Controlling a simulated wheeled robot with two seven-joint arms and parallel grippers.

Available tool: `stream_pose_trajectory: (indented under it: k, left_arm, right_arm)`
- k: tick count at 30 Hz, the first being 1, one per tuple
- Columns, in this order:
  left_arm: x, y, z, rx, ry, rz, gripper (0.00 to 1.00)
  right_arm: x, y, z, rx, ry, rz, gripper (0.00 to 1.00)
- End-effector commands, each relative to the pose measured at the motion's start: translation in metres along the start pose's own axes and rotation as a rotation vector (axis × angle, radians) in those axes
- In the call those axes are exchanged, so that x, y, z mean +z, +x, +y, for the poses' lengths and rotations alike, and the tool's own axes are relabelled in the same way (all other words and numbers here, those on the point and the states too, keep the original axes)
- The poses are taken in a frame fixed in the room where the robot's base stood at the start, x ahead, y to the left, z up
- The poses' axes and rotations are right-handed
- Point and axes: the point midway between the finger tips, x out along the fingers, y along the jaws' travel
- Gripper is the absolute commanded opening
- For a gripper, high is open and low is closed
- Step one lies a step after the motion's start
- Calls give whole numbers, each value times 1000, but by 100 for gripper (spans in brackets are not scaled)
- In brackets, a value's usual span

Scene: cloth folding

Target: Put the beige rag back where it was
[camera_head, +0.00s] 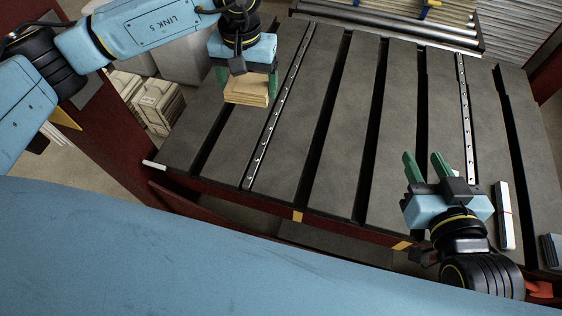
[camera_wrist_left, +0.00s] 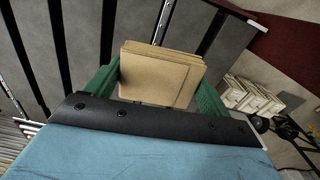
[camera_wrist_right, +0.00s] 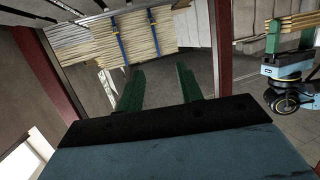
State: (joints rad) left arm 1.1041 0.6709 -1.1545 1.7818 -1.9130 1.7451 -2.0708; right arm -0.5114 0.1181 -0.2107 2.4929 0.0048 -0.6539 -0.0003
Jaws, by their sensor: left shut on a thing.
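The beige rag (camera_head: 247,92) is a folded, layered rectangular block. My left gripper (camera_head: 246,84) is shut on it, one green finger on each side, over the left part of the slatted table (camera_head: 341,140). The left wrist view shows the rag (camera_wrist_left: 160,75) between the green fingers, with the dark slats beyond it. My right gripper (camera_head: 427,168) is open and empty above the right front part of the table. In the right wrist view its green fingers (camera_wrist_right: 158,88) stand apart with nothing between them, and the held rag (camera_wrist_right: 292,22) shows at the upper right.
White boxes (camera_head: 158,104) stand on the floor at left. Metal rails (camera_head: 390,30) run along the back. The table's middle is clear, with long gaps between slats.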

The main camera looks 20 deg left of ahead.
Motion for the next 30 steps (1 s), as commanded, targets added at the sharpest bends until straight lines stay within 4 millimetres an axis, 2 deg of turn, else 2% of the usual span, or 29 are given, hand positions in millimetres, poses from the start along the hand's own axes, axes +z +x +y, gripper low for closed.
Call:
stream_pose_trajectory:
  k: [1, 3, 9, 12, 17, 20, 24, 30]
  left_arm:
    - [5, 22, 11, 3, -25, -12, 63]
    - [10, 50, 23, 6, -74, -10, 63]
    - [31, 117, 52, 6, -208, -10, 63]
    - [42, 139, 60, 3, -255, -12, 63]
    - [49, 157, 65, 0, -291, -10, 63]
    - [50, 168, 66, 0, -294, -10, 63]
    - [50, 186, 65, -2, -295, -11, 63]
    - [50, 208, 66, 0, -293, -11, 63]
  right_arm:
    - [6, -2, 1, 3, 1, -33, 36]
    - [12, -2, 3, 7, 0, -72, 36]
    - [28, -6, 6, 16, -2, -172, 36]
    - [33, -8, 8, 19, -2, -206, 36]
    - [34, -8, 8, 19, -2, -205, 36]
    - [22, -3, 5, 11, -2, -123, 36]
    - [-7, 2, -2, -5, -1, 57, 36]
    - [-47, -2, -9, -25, 5, 299, 36]
